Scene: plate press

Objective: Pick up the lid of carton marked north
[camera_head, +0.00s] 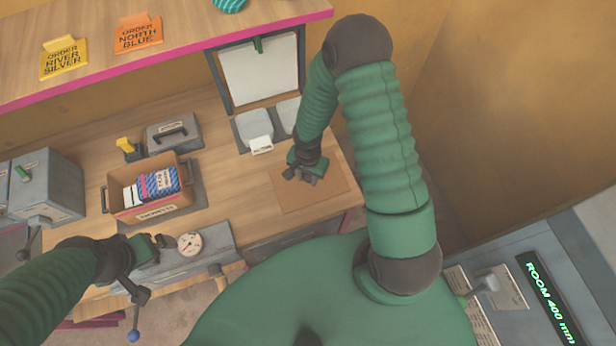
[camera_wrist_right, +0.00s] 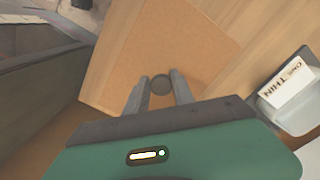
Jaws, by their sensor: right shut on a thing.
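My right gripper (camera_head: 303,175) is over the brown square board (camera_head: 325,190) on the bench. In the right wrist view its fingers (camera_wrist_right: 159,92) are closed on a small dark round piece (camera_wrist_right: 161,84), seen against the brown board (camera_wrist_right: 185,45). I cannot tell whether this piece is a knob fixed to the board, or whether the board is clear of the bench. I cannot make out a lid marked north. My left gripper (camera_head: 160,241) is by the round gauge; its jaws are too small and dark to judge.
A brown box (camera_head: 160,203) holds blue-and-white packs. A grey case (camera_head: 173,136) with a black handle lies behind it. Order cards, one reading "North Blue" (camera_head: 138,35), stand on the shelf. A white card reading "thin" (camera_wrist_right: 286,82) is right of the board in the wrist view.

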